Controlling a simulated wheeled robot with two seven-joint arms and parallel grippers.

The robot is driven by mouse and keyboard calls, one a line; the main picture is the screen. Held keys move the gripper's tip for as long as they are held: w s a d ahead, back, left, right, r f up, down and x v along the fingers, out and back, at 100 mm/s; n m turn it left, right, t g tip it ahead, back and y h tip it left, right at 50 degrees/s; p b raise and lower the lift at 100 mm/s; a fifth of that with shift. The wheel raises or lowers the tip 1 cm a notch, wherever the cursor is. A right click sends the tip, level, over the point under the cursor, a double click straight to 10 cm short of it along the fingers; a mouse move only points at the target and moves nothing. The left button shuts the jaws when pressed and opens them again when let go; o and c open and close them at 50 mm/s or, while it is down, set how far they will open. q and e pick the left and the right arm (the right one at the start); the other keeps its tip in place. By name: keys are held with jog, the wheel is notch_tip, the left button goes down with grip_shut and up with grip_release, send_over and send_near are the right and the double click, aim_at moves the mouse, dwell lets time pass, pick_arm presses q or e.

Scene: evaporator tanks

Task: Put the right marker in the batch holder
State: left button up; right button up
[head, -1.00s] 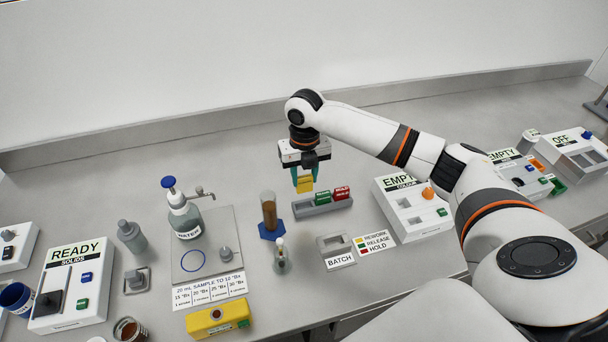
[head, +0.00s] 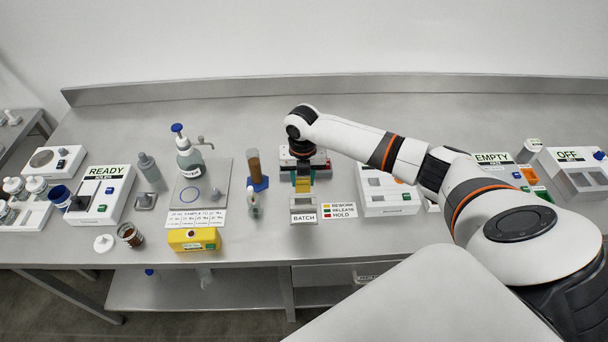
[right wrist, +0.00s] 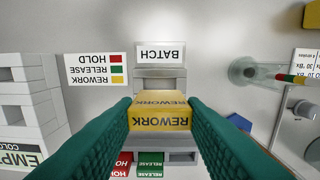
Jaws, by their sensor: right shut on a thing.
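My right gripper (head: 303,181) is shut on the yellow REWORK marker (right wrist: 160,117), which sits between its green fingers. In the head view the marker (head: 304,187) is just behind the batch holder (head: 303,202), a grey block with a BATCH label. In the right wrist view the batch holder (right wrist: 160,73) lies just beyond the marker, with its label (right wrist: 161,55) upside down. I cannot tell whether the marker touches it. The marker rack with a green RELEASE marker (right wrist: 150,164) and a red HOLD marker (right wrist: 122,164) is partly hidden under the gripper. My left gripper is not in view.
A colour legend card (head: 339,211) lies right of the batch holder. An amber cylinder on a blue base (head: 257,184) and a small flask (head: 253,204) stand to its left. A white EMPTY unit (head: 386,198) stands to the right. The bench's front edge is close.

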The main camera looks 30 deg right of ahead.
aim_at(303, 191)
jog(key=shift+w, duration=0.1)
jog(key=shift+r, duration=0.1)
jog(key=shift+s, duration=0.2)
jog(key=shift+f, duration=0.4)
jog(key=shift+f+b, duration=1)
jog(key=shift+f, duration=0.75)
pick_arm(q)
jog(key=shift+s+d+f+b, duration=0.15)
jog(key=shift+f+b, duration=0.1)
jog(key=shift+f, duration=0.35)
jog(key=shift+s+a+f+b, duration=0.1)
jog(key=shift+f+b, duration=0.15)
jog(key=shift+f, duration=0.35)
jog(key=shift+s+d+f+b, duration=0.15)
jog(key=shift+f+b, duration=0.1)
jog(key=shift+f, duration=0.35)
pick_arm(e)
jog(key=shift+f, duration=1.25)
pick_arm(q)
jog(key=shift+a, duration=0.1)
pick_arm(e)
jog(key=o, duration=1.1)
jog(key=shift+c, duration=0.2)
